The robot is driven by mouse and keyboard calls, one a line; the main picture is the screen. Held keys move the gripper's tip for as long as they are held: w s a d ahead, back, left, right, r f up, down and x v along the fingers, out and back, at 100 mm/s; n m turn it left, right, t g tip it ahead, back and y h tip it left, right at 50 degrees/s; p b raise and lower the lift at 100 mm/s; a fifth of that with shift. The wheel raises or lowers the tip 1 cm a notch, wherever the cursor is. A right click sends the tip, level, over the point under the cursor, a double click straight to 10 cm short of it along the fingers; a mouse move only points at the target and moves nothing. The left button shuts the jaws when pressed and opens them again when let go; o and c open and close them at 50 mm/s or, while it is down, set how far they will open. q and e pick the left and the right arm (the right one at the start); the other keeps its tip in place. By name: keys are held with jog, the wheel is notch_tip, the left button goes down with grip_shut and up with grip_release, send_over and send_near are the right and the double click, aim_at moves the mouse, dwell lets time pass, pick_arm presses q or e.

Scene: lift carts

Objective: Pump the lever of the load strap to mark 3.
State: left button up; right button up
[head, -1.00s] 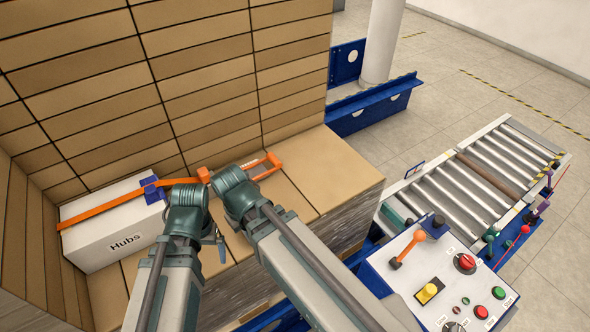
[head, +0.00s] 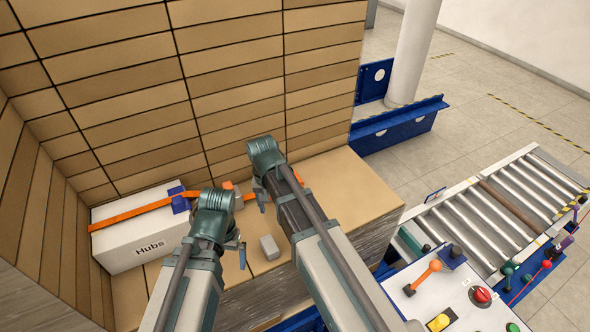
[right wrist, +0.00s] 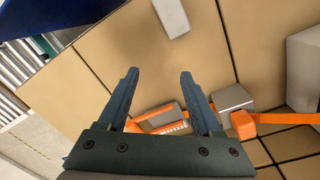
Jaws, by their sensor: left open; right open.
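The orange load strap (head: 130,214) runs over a white box marked Hubs (head: 140,243) and past a blue corner piece (head: 179,202). Toward the right it reaches an orange fitting, which the right wrist view shows as an orange block (right wrist: 243,125). The strap's orange lever frame (right wrist: 165,118) lies low on the cartons; in the head view my right arm hides most of it. My right gripper (head: 262,203) is open above the lever, with nothing between its fingers (right wrist: 158,75). My left gripper (head: 242,252) is open to its left, pointing down. I cannot make out the strap's marks.
A loose grey block (head: 269,247) lies on the cartons between my arms. A tall carton wall (head: 230,80) stands behind. A control panel (head: 425,290) with levers and buttons and a roller conveyor (head: 500,215) stand at the right.

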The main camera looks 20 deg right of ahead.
jog(key=o, duration=0.4)
jog(key=w+d+r+m+p, duration=0.1)
jog(key=w+d+m, duration=0.1)
jog(key=w, duration=0.2)
jog(key=w+d+r+m, duration=0.1)
jog(key=w+d+m, duration=0.1)
jog(key=w, duration=0.2)
jog(key=w+d+r+m+p, duration=0.1)
jog(key=w+d+r+m, duration=0.1)
jog(key=w, duration=0.2)
jog(key=shift+p, duration=0.3)
pick_arm(q)
notch_tip(320, 180, up, 6)
jog(key=p, duration=0.2)
pick_arm(e)
jog(key=shift+o, duration=0.2)
jog(key=r+m, duration=0.2)
jog(key=m, duration=0.3)
send_over(296, 173)
jog(key=s, duration=0.2)
pick_arm(q)
notch_tip(296, 173, down, 14)
jog(key=b, duration=1.4)
pick_arm(e)
jog(key=shift+y, duration=0.4)
notch_tip(296, 173, down, 14)
jog(key=shift+w+a+f, duration=0.1)
jog(key=shift+w, duration=0.05)
jog(key=shift+c, duration=0.2)
